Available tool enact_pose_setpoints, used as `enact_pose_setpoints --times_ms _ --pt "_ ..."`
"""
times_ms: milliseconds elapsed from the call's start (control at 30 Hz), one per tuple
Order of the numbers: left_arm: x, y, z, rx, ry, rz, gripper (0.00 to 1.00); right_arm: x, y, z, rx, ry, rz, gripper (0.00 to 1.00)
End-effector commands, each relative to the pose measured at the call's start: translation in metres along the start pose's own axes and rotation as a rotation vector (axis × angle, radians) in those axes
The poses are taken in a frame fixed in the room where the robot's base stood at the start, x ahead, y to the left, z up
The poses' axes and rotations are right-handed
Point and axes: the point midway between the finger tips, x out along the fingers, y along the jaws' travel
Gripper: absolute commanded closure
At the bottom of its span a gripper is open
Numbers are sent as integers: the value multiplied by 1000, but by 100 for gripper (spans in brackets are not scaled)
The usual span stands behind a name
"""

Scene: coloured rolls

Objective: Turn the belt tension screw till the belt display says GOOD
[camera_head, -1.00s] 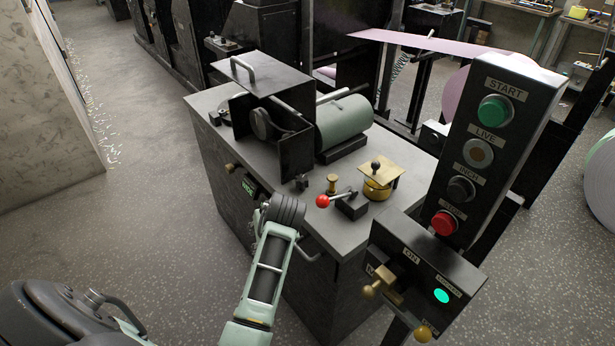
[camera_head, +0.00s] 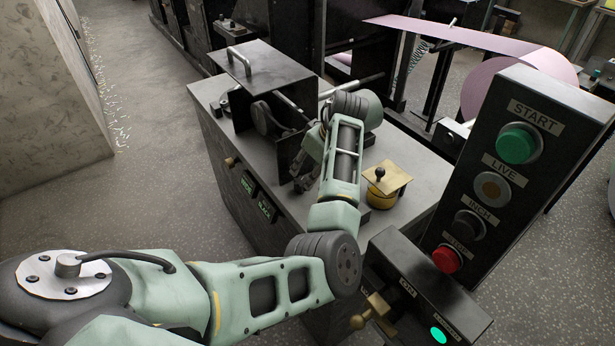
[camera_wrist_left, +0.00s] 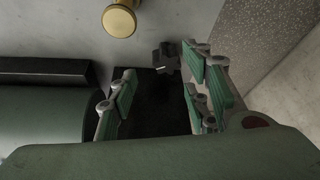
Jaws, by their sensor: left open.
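My left gripper (camera_head: 300,165) reaches over the grey cabinet top beside the dark open-sided housing. It is partly hidden by its own wrist in the head view. In the left wrist view its green-padded fingers (camera_wrist_left: 160,75) are apart with nothing held. A small black lobed knob (camera_wrist_left: 166,60) lies just past the fingertips, near the right-hand finger. I cannot tell whether they touch. A brass knob (camera_head: 231,161) sticks out of the cabinet's side. Two small displays with green letters, one upper (camera_head: 248,184) and one lower (camera_head: 266,208), are beside it; I cannot read them surely. My right gripper is not in view.
The dark housing (camera_head: 258,68) with a handle stands on the cabinet top (camera_head: 410,195). A yellow-based brass plate (camera_head: 386,180) with a black knob stands right of my wrist. A control panel (camera_head: 500,170) with several buttons rises at the right.

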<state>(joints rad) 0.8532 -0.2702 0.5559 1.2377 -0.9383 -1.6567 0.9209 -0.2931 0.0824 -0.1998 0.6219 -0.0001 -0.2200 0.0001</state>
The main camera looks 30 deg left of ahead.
Motion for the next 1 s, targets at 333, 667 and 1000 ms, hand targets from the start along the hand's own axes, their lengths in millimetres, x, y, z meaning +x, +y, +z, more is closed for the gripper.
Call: enact_pose_setpoints --times_ms 333,667,1000 --pt "54 -2 -1 3 0 -2 56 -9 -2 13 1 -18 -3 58" --pt "66 -1 0 1 -1 1 56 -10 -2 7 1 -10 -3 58" --pt "66 -1 0 2 0 1 78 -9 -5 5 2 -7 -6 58"
